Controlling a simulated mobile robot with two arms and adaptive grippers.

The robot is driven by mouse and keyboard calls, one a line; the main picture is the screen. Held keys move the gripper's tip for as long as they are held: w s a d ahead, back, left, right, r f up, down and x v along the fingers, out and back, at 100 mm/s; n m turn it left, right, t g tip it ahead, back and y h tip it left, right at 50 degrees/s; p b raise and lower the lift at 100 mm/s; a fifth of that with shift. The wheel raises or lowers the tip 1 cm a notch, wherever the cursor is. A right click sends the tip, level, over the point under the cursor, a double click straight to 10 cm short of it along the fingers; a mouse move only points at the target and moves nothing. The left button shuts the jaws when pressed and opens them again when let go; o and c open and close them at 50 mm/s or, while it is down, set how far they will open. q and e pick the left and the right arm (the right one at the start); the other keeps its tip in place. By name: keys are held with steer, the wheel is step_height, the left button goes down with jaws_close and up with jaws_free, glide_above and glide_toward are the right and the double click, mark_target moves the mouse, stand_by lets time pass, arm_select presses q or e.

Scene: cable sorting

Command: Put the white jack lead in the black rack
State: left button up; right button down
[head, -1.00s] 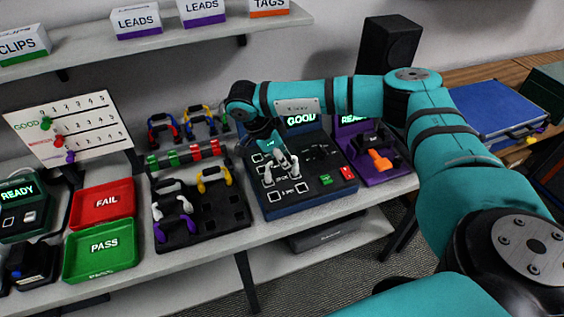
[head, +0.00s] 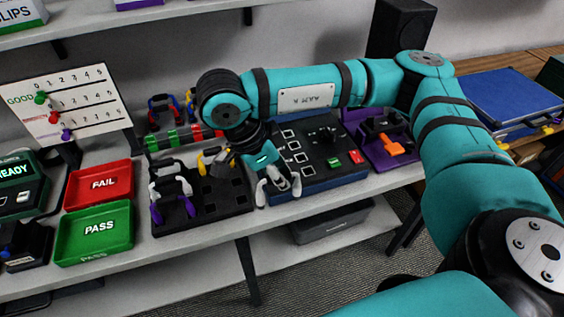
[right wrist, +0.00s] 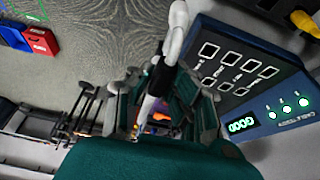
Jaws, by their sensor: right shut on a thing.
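My right gripper (head: 277,182) is shut on the white jack lead (right wrist: 177,38), which shows as a curved white piece between the fingers in the right wrist view. In the head view the gripper points down in front of the blue tester, just right of the black rack (head: 232,201). It is apart from the rack. The fingers and arm hide much of the lead in the head view. The rack holds a white lead and a purple-ended lead (head: 157,213) on its left side, and a yellow lead at its back. Its right side shows empty square sockets. My left gripper is not in view.
The blue tester (head: 326,178) stands right of the rack, with a lit GOOD display (right wrist: 241,125) in the wrist view. A purple station (head: 380,152) is further right. Red (head: 99,184) and green (head: 95,232) trays lie left. A shelf overhangs the back.

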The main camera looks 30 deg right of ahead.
steer(key=shift+s+a+r, duration=0.2)
steer(key=shift+r, duration=0.3)
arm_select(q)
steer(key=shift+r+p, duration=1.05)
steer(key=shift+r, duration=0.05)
arm_select(e)
steer(key=shift+r, duration=1.05)
